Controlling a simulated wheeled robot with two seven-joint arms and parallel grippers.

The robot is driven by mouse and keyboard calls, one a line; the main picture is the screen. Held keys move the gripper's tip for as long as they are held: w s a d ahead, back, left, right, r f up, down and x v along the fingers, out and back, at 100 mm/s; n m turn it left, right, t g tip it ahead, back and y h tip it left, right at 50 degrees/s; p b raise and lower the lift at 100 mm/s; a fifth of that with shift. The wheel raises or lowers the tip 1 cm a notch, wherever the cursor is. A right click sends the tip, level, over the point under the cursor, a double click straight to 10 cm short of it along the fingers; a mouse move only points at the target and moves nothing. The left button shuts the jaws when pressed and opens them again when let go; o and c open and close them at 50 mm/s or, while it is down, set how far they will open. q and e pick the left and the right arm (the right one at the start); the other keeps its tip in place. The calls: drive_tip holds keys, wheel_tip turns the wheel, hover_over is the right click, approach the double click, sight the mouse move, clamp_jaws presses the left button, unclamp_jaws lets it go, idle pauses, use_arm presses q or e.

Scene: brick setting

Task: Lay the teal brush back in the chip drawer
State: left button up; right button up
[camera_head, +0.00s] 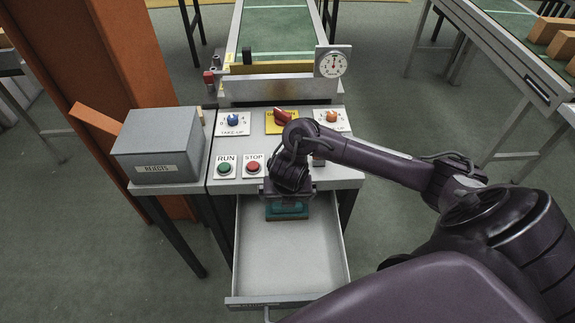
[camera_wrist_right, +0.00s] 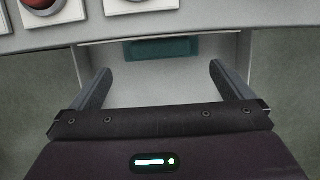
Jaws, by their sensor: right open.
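The chip drawer (camera_head: 285,262) is pulled open below the control panel, with a pale, bare floor towards its front. The teal brush (camera_head: 287,210) shows as a teal block at the drawer's back end, partly hidden by my right gripper (camera_head: 289,199). In the right wrist view the brush (camera_wrist_right: 161,49) lies in the drawer, crosswise, under the panel edge. My right gripper (camera_wrist_right: 161,72) is open, its two fingers apart with nothing between them, and the brush shows beyond the fingertips. My left gripper is not in view.
The control panel (camera_head: 240,186) above the drawer carries a green RUN button (camera_head: 224,169), a red STOP button (camera_head: 253,166) and several knobs. A grey REJECTS box (camera_head: 158,147) stands at left. A conveyor with a dial gauge (camera_head: 333,64) is behind.

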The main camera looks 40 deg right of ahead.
use_arm(q)
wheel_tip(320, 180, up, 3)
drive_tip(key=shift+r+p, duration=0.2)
drive_tip(key=shift+p, duration=0.95)
use_arm(e)
drive_tip(key=v, duration=0.4)
drive_tip(key=shift+f, duration=0.15)
